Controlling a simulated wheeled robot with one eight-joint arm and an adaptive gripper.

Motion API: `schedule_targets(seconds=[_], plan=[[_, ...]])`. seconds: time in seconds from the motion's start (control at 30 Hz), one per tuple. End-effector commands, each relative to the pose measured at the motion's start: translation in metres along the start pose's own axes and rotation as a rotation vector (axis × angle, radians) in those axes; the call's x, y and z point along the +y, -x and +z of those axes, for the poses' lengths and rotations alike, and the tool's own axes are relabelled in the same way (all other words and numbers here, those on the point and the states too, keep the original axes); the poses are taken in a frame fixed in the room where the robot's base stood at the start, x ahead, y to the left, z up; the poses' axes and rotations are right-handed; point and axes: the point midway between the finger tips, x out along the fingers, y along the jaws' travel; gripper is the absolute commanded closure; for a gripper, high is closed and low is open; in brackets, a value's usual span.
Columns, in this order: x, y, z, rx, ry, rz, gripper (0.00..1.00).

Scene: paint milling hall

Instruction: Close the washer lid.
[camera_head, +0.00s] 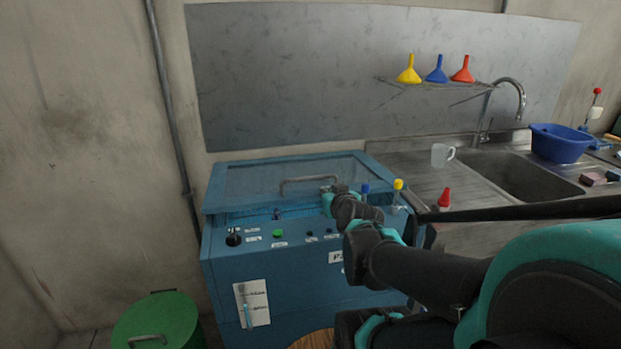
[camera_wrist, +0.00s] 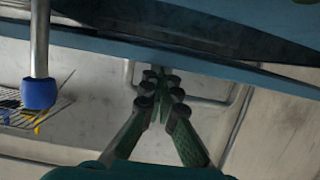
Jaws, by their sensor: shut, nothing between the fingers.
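The washer (camera_head: 285,270) is a blue box with a sloped control panel at the left of the bench. Its blue-framed lid (camera_head: 240,180) has a see-through pane and a metal handle (camera_head: 300,181). My gripper (camera_head: 329,190) is shut and empty by the right end of the handle. In the wrist view my gripper (camera_wrist: 160,78) overlaps the handle (camera_wrist: 205,101); contact cannot be told. My arm hides the washer's right front.
Blue and yellow caps (camera_head: 398,184) stand at the washer's right. A red-topped bottle (camera_head: 444,198), a clear mug (camera_head: 442,155) and a sink (camera_head: 520,175) are farther right. Funnels (camera_head: 436,70) stand on a wall shelf. A green bin (camera_head: 160,322) is at lower left.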

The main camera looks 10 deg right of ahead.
Motion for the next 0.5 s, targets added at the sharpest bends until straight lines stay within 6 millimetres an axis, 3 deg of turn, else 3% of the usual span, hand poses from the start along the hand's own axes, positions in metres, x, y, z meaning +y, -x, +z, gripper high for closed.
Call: schedule_targets(seconds=[0.5], plan=[[0.0, -0.002, 0.013, 0.0, 0.0, 0.0, 1.0]])
